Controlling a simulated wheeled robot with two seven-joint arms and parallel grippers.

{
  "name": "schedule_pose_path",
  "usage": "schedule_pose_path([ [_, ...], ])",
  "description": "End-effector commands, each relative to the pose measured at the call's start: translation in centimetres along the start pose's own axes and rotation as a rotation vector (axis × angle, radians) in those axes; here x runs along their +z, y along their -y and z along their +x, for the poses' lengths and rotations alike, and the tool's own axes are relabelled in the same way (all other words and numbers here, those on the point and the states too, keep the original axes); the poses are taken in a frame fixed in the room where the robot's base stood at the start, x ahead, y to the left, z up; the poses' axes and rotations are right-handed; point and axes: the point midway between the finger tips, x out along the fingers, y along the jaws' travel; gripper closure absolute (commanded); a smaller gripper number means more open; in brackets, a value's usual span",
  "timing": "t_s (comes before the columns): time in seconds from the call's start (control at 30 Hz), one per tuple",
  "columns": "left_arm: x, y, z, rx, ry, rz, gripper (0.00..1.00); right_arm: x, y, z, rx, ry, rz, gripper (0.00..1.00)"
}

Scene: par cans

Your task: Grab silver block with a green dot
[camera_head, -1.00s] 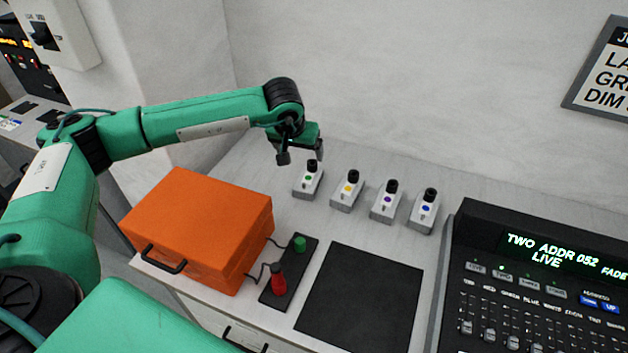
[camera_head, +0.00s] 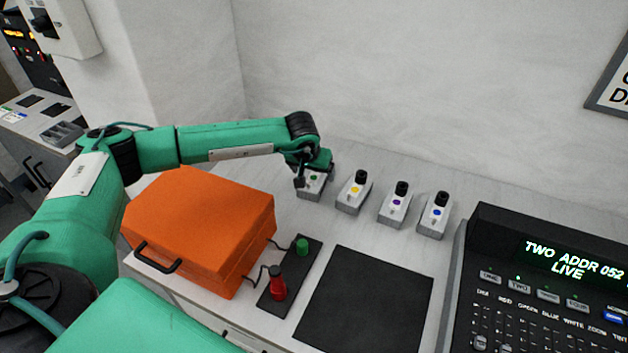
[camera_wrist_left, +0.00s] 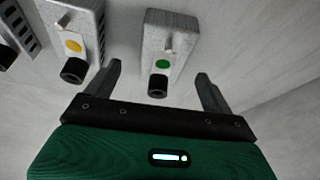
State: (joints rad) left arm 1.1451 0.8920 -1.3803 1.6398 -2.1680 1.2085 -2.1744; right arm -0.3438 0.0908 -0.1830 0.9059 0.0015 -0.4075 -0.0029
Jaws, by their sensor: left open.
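The silver block with a green dot (camera_head: 312,186) stands at the left end of a row of similar blocks on the grey counter. My left gripper (camera_head: 312,176) is above it and hides its top and black knob in the head view. In the left wrist view the green-dot block (camera_wrist_left: 167,45) lies between the two spread fingers of the gripper (camera_wrist_left: 160,85), a little beyond their tips. The gripper is open and empty. My right gripper is not in view.
Blocks with a yellow dot (camera_head: 353,194), a purple dot (camera_head: 395,207) and a blue dot (camera_head: 434,217) stand to the right. An orange case (camera_head: 200,225) and a black strip with red and green buttons (camera_head: 290,278) lie nearer. A black mat (camera_head: 368,300) and a console (camera_head: 545,290) are at right.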

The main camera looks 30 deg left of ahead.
Motion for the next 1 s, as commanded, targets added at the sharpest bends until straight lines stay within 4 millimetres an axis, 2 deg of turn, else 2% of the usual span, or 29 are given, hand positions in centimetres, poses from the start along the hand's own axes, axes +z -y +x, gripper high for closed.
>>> schedule_pose_path([
  [0.17, -0.1, 0.1, 1.1, 0.000, 0.001, -0.002, 0.15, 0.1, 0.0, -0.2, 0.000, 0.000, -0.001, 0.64],
  [0.5, -0.3, 0.5, 5.3, -0.001, 0.001, -0.001, 0.15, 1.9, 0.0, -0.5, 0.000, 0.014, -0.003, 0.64],
  [0.77, -0.3, 0.6, 5.7, 0.000, 0.000, -0.001, 0.15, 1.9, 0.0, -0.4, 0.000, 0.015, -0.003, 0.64],
  [0.87, -0.3, 0.5, 5.7, 0.000, 0.000, -0.001, 0.30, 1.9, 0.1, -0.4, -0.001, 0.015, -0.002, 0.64],
  [1.0, -0.3, 0.5, 5.7, 0.000, 0.000, -0.001, 0.58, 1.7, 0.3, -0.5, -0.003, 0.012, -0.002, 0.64],
])
